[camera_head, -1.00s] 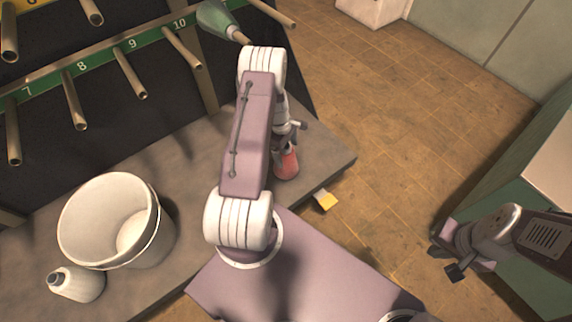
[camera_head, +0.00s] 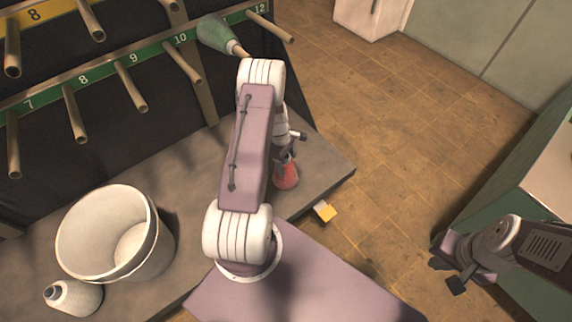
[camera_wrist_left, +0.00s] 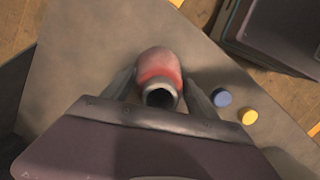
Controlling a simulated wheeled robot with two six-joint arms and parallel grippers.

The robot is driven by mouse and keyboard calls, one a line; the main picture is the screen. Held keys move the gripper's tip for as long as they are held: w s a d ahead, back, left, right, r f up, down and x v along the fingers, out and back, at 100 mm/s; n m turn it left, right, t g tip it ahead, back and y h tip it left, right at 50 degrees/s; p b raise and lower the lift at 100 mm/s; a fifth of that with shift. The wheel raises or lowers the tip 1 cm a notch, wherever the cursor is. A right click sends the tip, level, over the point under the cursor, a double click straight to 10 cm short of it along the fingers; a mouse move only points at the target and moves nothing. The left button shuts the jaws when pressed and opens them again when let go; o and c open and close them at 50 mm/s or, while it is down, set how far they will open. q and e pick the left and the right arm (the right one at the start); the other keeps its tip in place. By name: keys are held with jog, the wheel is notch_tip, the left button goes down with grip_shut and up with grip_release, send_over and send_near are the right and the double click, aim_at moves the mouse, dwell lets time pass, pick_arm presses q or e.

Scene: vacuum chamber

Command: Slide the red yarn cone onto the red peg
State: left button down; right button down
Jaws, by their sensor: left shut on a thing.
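The red yarn cone (camera_head: 286,177) shows at the front right part of the grey table, below my left gripper (camera_head: 287,156). In the left wrist view the cone (camera_wrist_left: 159,70) is between the two fingers, its dark hollow tip toward the camera. My left gripper (camera_wrist_left: 158,95) is shut on it near the tip. Whether its base touches the table is hard to tell. My right gripper (camera_head: 448,275) is empty at the right, its dark fingers apart, away from the cone. I cannot make out a red peg in these views.
A rack with bare numbered pegs (camera_head: 137,93) and green label strips stands at the back left. A green cone (camera_head: 216,34) sits on one peg. A white bucket (camera_head: 150,262) and a white cone (camera_head: 76,298) stand front left. A green cabinet (camera_head: 525,222) is at right.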

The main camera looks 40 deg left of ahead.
pick_arm(q)
jog(key=r, duration=0.2)
jog(key=r+p, duration=0.1)
jog(key=shift+s+d+r, duration=0.1)
jog(key=shift+d+r, duration=0.1)
jog(key=shift+r, duration=0.15)
jog(key=s+d+r+p, duration=0.2)
jog(key=s+d+r, duration=0.4)
jog(key=d, duration=0.3)
jog(key=shift+s+d, duration=0.15)
jog(key=shift+s, duration=0.05)
